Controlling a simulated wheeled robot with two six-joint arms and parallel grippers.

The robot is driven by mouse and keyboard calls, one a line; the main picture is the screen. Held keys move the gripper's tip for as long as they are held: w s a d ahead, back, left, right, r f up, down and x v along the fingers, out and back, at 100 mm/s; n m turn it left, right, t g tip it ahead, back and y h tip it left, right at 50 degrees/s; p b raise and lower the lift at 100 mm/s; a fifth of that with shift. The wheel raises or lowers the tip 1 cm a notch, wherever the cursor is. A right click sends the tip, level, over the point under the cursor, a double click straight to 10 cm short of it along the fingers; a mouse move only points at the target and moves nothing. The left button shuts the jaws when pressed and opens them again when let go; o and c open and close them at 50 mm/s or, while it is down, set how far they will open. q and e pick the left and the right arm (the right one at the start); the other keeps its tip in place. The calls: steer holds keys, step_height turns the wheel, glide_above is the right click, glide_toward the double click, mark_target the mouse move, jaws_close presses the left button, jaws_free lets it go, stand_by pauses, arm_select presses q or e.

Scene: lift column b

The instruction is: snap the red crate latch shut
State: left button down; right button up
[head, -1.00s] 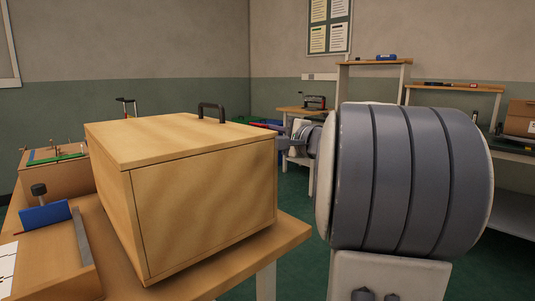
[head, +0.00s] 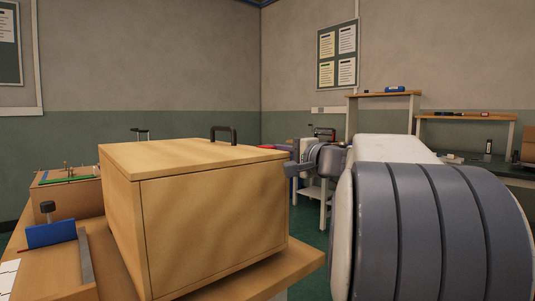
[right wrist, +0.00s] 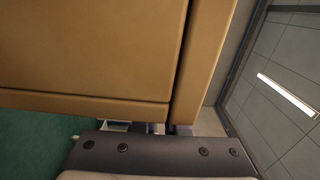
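A wooden crate (head: 210,220) with a closed-looking lid (head: 190,153) and a black handle (head: 224,134) sits on a wooden table. A small red patch (head: 273,147) shows just past the lid's far right edge; I cannot tell whether it is the latch. My right arm reaches past the crate's right side, with its gripper (head: 292,168) close to the far right corner. In the right wrist view, the crate's wall and lid seam fill the left and middle, and my right gripper (right wrist: 165,128) is mostly hidden behind the crate's edge. My left gripper is out of view.
A blue block (head: 50,234) and a dark-knobbed fixture stand on the table at left, with a board holding a green strip (head: 66,180) behind. Shelves and benches (head: 385,95) stand at the back right. Green floor is open beyond the table.

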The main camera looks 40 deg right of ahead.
steer(key=o, duration=0.3)
steer(key=shift+s, duration=0.15)
steer(key=s+p, duration=0.2)
steer(key=s, duration=0.8)
steer(key=shift+d, duration=0.4)
